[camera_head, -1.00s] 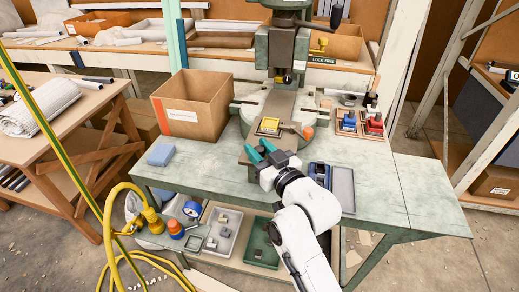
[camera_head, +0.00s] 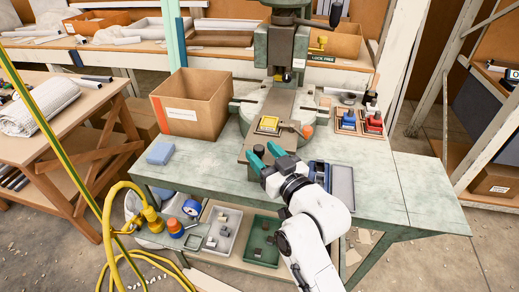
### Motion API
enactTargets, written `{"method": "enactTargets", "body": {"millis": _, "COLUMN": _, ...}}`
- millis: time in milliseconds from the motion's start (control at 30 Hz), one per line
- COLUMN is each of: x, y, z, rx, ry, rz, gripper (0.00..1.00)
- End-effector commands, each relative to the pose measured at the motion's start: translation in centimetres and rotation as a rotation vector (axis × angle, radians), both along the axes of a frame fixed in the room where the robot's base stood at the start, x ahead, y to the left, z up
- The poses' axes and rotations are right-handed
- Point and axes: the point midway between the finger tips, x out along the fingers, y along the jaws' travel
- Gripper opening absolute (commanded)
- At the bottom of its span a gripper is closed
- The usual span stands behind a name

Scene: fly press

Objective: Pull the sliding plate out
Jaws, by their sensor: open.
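The sliding plate (camera_head: 262,140) is a flat grey-brown strip running from under the press (camera_head: 283,50) toward me, over the front of the round press base. A yellow-framed piece (camera_head: 268,124) sits on it. A small dark knob (camera_head: 258,149) shows near the plate's front end. My gripper (camera_head: 266,154), with teal fingers, is open at that front end, the fingers pointing toward the plate. The fingers and wrist hide part of the front edge. I cannot tell whether they touch the plate or knob.
An open cardboard box (camera_head: 192,104) and a blue block (camera_head: 160,153) stand on the bench to the left. Blue and red items in trays (camera_head: 361,123) stand at right. An orange ball-ended handle (camera_head: 307,131) lies close right of the plate. The bench's right end (camera_head: 425,195) is clear.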

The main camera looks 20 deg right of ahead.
Motion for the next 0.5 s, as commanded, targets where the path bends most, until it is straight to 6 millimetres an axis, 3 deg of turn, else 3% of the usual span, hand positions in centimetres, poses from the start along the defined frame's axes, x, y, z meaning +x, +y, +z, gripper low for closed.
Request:
{"method": "enactTargets", "body": {"millis": 300, "x": -6.0, "y": -1.0, "z": -0.2, "rx": 0.000, "ry": 0.002, "rz": -0.001, "gripper": 0.53}}
{"method": "enactTargets", "body": {"millis": 500, "x": -7.9, "y": -1.2, "z": -0.1, "rx": 0.001, "ry": 0.001, "rz": 0.000, "gripper": 0.53}}
